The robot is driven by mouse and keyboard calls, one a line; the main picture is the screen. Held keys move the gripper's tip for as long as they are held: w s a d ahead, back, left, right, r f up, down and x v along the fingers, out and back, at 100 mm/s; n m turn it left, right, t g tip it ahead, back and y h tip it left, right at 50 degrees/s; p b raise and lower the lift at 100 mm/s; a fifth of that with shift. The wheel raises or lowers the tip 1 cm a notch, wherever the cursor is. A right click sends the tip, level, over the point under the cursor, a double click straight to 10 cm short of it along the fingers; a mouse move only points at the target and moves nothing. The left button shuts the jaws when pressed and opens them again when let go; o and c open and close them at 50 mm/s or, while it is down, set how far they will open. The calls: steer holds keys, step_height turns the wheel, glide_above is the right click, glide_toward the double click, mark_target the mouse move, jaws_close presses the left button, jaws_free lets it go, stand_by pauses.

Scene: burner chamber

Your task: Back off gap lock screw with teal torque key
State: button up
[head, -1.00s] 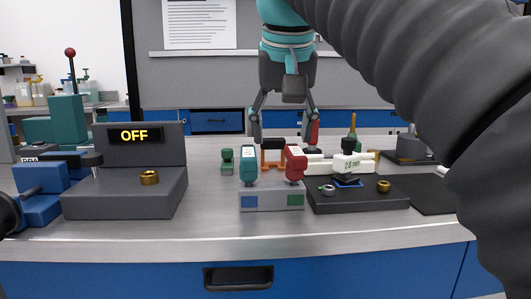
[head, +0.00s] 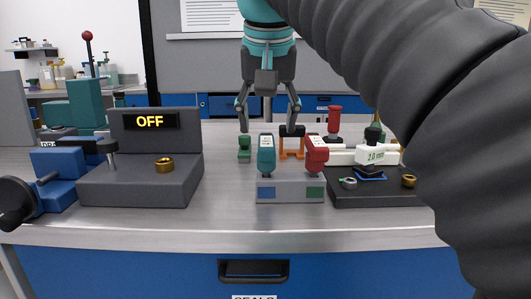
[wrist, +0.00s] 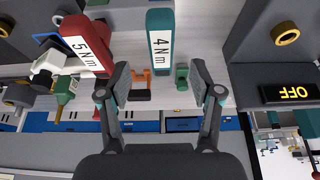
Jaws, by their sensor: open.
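The teal torque key (head: 266,153) stands in a grey holder (head: 290,192), beside a red torque key (head: 315,152). In the wrist view the teal key (wrist: 160,40) reads "4 N m" and the red key (wrist: 85,45) "5 N m". My gripper (head: 268,127) is open and empty, above and behind the teal key, with its fingers pointing down. In the wrist view the teal handle lines up between the fingertips (wrist: 161,78), apart from them. A dark fixture (head: 370,200) at right carries a white "2.0 mm" block (head: 372,155). I cannot tell which part is the gap lock screw.
A dark box with an "OFF" display (head: 150,121) and a brass ring (head: 164,165) stands left. A green piece (head: 244,150) and an orange stand (head: 291,148) sit behind the keys. Another brass ring (head: 408,181) is on the fixture. The bench front is clear.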

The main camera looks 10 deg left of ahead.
mark_target(266, 157)
steer(key=x, duration=0.2)
steer(key=shift+w+f, duration=0.15)
steer(key=shift+f, duration=0.15)
steer(key=shift+s+b+x, duration=0.15)
steer(key=shift+b+x, duration=0.3)
steer(key=shift+x, duration=0.85)
steer(key=shift+s+b+x, duration=0.15)
steer(key=shift+b+x, duration=0.3)
steer(key=shift+x, duration=0.9)
steer(key=shift+a+f, duration=0.1)
jaws_close()
steer(key=shift+r+p, duration=0.95)
steer(key=shift+r, duration=4.05)
